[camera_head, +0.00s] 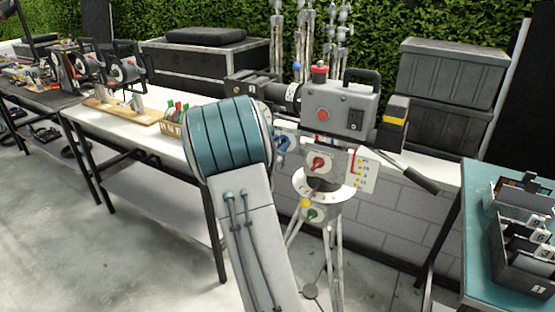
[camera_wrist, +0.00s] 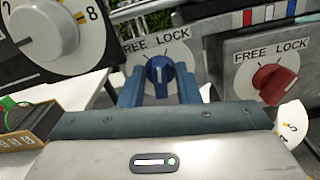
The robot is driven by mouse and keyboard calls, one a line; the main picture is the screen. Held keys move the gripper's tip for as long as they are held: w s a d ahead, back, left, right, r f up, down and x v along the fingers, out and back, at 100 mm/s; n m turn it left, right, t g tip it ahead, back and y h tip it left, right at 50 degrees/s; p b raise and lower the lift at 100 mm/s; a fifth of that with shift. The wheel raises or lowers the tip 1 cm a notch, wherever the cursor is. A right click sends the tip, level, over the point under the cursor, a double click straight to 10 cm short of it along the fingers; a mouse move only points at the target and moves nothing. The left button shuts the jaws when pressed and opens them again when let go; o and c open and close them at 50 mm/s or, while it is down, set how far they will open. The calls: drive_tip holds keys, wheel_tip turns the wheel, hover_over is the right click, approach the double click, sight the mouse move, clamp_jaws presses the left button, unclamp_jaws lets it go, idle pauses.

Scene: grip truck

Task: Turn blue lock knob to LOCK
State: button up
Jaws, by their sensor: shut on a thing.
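The blue lock knob (camera_wrist: 158,70) is on a grey plate marked FREE at left and LOCK at right in the wrist view. Its white line points about straight up, between the two words. My gripper (camera_wrist: 160,88) has its blue fingers on either side of the knob and is shut on it. In the head view my arm hides most of the gripper. A small blue part shows beside the arm, and I cannot tell whether it is knob or finger.
A red knob (camera_wrist: 275,84) with its own FREE and LOCK marks is close on the right; it also shows in the head view (camera_head: 318,163). A white numbered dial (camera_wrist: 45,25) is at upper left. The grey camera box (camera_head: 340,108) stands on a tripod.

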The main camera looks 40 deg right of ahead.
drive_tip(key=m+b, duration=0.4)
drive_tip(key=b, duration=0.2)
drive_tip(key=shift+s+d+f+b, duration=0.1)
drive_tip(key=shift+s+b, duration=0.05)
drive_tip(key=shift+b, duration=0.2)
drive_tip(key=o, duration=0.6)
drive_tip(key=v, duration=1.3)
drive_tip(key=shift+a+b, duration=0.35)
drive_tip(key=shift+a, duration=0.05)
